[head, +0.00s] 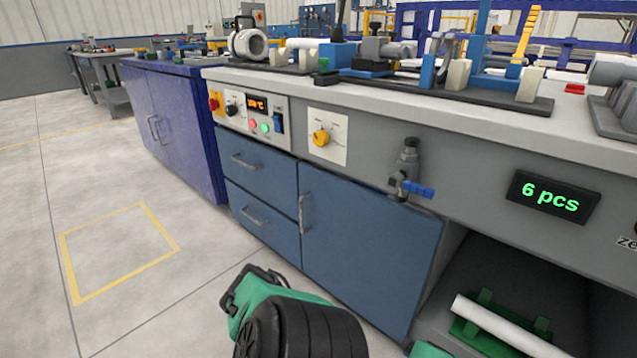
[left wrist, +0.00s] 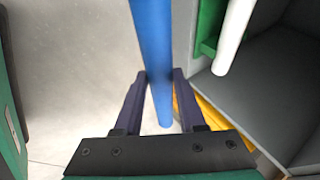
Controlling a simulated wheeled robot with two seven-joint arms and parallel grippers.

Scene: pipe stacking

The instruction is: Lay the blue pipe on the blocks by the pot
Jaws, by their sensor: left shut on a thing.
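In the left wrist view, my left gripper (left wrist: 162,76) is shut on the blue pipe (left wrist: 153,35). The pipe runs from the top edge of the picture down between the fingers, and its lower end shows past them. Neither the held pipe nor the left fingertips can be made out in the head view. A pale round vessel (head: 250,44), possibly the pot, stands on the bench at the back left. My right gripper is not in view.
The bench top (head: 330,88) carries dark fixture plates, blue blocks and upright posts. A valve (head: 407,170) sticks out of the bench front. A white pipe (head: 500,325) lies on a green rack (head: 465,328) in the lower open shelf. The floor at left is clear.

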